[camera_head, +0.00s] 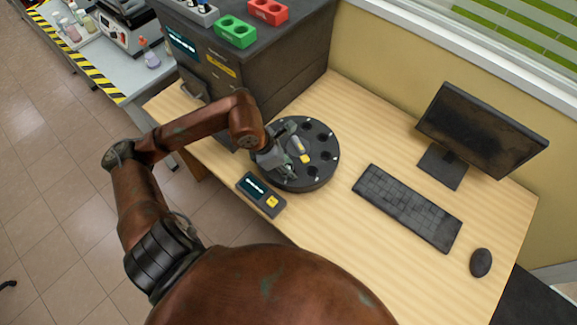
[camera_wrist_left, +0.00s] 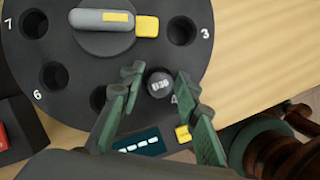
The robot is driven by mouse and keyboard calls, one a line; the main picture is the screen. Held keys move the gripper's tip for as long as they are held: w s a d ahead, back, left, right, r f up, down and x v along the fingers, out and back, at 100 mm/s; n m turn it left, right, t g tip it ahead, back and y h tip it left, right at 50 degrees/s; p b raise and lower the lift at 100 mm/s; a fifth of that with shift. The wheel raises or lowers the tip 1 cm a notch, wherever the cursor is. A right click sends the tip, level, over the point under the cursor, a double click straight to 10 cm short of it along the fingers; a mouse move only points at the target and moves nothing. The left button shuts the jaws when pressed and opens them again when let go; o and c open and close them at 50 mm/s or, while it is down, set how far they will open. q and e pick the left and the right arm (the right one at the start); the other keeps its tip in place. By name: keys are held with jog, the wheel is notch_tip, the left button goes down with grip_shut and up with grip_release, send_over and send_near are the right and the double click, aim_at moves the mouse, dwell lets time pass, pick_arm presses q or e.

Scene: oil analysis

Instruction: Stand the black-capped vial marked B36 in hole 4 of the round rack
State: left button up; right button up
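The round rack (camera_head: 318,178) is a dark disc with numbered holes and a grey and yellow handle in the middle; it also shows in the left wrist view (camera_wrist_left: 75,60). The vial (camera_wrist_left: 159,83), its black cap marked B36, appears upright at hole 4, beside the printed 4. Its body is hidden below the cap. My left gripper (camera_head: 288,156) is over the rack's left side, with its fingers on either side of the cap and small gaps visible, so it looks open. The vial cannot be made out in the head view. My right gripper is out of view.
A small device (camera_head: 262,195) with a screen and yellow button lies by the rack. A dark cabinet (camera_head: 275,75) stands behind, with green (camera_head: 235,33) and red (camera_head: 268,11) holders on top. A keyboard (camera_head: 408,207), monitor (camera_head: 480,130) and mouse (camera_head: 481,262) are to the right.

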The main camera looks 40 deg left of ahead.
pick_arm(q)
jog(key=shift+o, duration=0.5)
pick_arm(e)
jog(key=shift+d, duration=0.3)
pick_arm(q)
jog(key=shift+r, duration=0.25)
jog(key=p+v, duration=0.2)
jog(key=v, duration=1)
jog(key=shift+p, duration=0.4)
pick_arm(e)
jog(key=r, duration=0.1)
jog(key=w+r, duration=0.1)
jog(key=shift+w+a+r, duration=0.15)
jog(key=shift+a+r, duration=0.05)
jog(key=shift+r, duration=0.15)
pick_arm(q)
jog(key=shift+d+f, duration=0.1)
